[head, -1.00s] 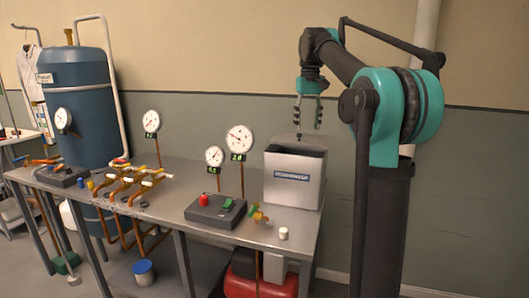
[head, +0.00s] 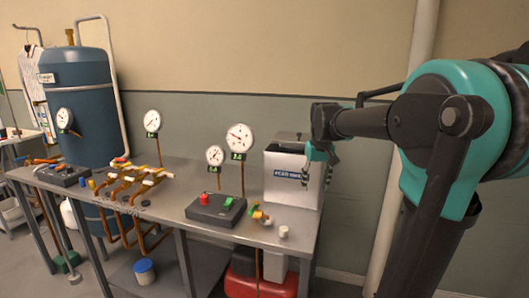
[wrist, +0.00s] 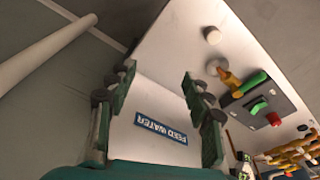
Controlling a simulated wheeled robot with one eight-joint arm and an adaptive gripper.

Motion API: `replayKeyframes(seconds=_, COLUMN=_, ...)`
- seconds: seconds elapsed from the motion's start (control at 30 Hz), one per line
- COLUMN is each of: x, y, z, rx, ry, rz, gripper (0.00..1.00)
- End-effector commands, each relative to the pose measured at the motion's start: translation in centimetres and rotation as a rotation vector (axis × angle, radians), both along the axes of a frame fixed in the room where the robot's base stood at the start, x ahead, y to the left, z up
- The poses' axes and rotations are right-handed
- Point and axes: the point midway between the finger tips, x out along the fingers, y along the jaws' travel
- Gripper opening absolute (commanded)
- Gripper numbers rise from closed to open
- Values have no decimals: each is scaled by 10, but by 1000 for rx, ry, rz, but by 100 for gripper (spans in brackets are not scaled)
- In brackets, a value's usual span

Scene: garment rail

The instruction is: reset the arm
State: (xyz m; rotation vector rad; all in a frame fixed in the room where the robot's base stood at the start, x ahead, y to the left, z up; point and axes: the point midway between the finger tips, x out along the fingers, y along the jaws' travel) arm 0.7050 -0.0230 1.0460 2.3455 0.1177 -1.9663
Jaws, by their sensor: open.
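My gripper (head: 308,176) is open and empty. In the head view it overlaps the upper right of the grey box on the table, and the box partly hides behind it. In the wrist view the two green fingers of my gripper (wrist: 158,76) stand apart, with the white FEED WATER box face (wrist: 150,90) showing between them. I cannot tell whether they touch the box. The FEED WATER box (head: 283,168) stands at the right end of the table.
The metal table (head: 165,205) carries a control box (head: 215,210) with red and green buttons, copper pipes (head: 125,190) and several gauges. A small white cup (head: 283,232) stands near the front edge. A blue tank (head: 85,110) is at the left. A vertical wall pipe (head: 408,140) is behind my arm.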

Motion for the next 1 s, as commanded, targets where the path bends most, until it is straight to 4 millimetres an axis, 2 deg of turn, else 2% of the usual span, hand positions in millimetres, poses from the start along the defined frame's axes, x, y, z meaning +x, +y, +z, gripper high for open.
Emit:
replayKeyframes(seconds=0.03, x=-21, y=-3, z=-26, rx=2, ry=-20, rz=-12, gripper=51)
replayKeyframes(seconds=0.2, x=-91, y=-10, z=-106, rx=11, ry=-90, rz=-52, gripper=51)
replayKeyframes(seconds=0.3, x=-134, y=-14, z=-148, rx=16, ry=-128, rz=-73, gripper=51)
replayKeyframes(seconds=0.43, x=-181, y=-16, z=-188, rx=21, ry=-166, rz=-95, gripper=51)
replayKeyframes(seconds=0.5, x=-198, y=-17, z=-202, rx=23, ry=-181, rz=-102, gripper=51)
replayKeyframes(seconds=0.6, x=-212, y=-17, z=-213, rx=24, ry=-192, rz=-109, gripper=51)
replayKeyframes(seconds=1.0, x=-216, y=-17, z=-216, rx=25, ry=-195, rz=-110, gripper=51)
